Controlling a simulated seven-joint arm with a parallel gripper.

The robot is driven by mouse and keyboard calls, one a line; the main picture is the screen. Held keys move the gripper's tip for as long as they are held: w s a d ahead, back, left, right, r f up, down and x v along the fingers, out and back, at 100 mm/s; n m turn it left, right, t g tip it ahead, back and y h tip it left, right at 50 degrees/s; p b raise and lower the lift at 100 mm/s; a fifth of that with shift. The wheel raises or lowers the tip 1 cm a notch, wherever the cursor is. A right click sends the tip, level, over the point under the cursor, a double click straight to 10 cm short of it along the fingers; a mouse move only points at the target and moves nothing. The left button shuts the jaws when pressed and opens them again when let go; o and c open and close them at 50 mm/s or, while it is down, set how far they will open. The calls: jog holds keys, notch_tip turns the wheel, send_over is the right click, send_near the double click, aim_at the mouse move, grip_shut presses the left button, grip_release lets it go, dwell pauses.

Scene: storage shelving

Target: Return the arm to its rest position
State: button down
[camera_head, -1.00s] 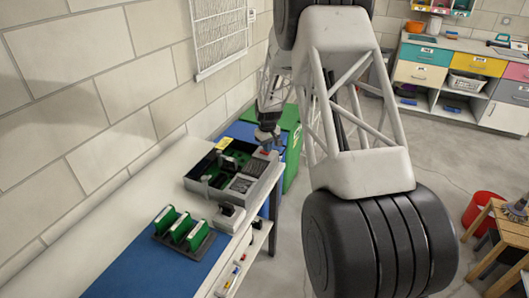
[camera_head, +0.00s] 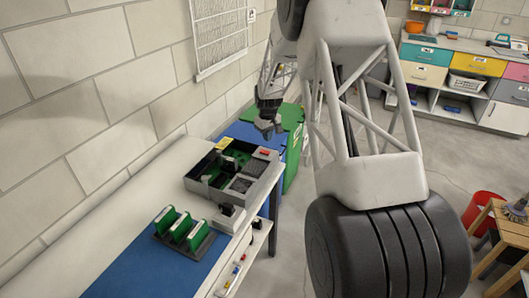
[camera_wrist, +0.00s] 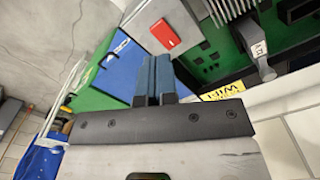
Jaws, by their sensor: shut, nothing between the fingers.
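My gripper (camera_head: 267,131) is in the air just beyond the far end of the grey open-topped case on the bench. In the wrist view its two blue fingers (camera_wrist: 153,79) are pressed together with nothing between them. My arm's large white truss link and black joint fill the middle of the head view and hide part of the floor and room.
The grey case (camera_head: 254,197) holds green boards, with a small red block (camera_wrist: 166,35) on its rim. A rack of green boards (camera_head: 184,231) stands nearer. Blue and green bins (camera_head: 294,150) stand beyond the bench. A red bucket (camera_head: 484,212) and stool are at right.

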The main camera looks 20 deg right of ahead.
jog(key=shift+r, duration=0.3)
dwell(0.4)
jog(key=s+a+r+m+t, duration=0.1)
jog(key=s+a+r, duration=0.4)
jog(key=s+r, duration=0.6)
jog(key=s+a+r+m, duration=0.1)
jog(key=s+a+r, duration=0.5)
jog(key=s+r, duration=0.6)
jog(key=s+a, duration=0.2)
jog(key=s, duration=1.3)
jog(key=s+a+m+t, duration=0.1)
jog(key=s+a, duration=0.2)
jog(key=s, duration=1.3)
jog(key=shift+s+a+f+t, duration=0.15)
jog(key=shift+a+t, duration=0.05)
jog(key=shift+t, duration=0.1)
